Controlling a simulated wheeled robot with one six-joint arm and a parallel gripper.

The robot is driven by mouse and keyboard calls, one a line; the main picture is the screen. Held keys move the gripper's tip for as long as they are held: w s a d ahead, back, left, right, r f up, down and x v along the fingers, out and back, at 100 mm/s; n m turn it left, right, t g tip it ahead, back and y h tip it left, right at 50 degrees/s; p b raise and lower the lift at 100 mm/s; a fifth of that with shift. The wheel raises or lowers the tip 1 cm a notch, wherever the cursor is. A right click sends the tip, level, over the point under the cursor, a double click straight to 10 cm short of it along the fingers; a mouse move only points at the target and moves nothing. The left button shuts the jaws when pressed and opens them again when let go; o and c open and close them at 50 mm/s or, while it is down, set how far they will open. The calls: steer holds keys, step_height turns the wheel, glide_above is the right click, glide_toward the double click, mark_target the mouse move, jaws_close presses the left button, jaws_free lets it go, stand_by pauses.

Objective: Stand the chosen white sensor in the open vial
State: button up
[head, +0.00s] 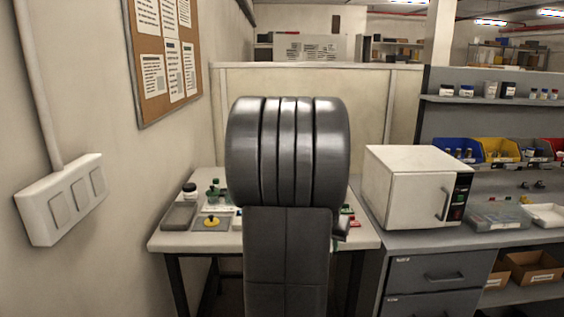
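My own dark grey arm fills the middle of the head view and hides most of the white worktable (168,243). My gripper is not visible, probably behind the arm. I cannot make out the white sensor or the open vial. Small green items (214,192) stand at the back left of the table, too small to identify. A small yellow item (211,221) sits on a grey square base at the front left.
A shallow grey tray (180,216) and a dark-lidded white jar (189,190) are at the table's left. Small red items (350,212) show right of my arm. A white oven-like box (408,190) stands on the right-hand counter. The wall is close on the left.

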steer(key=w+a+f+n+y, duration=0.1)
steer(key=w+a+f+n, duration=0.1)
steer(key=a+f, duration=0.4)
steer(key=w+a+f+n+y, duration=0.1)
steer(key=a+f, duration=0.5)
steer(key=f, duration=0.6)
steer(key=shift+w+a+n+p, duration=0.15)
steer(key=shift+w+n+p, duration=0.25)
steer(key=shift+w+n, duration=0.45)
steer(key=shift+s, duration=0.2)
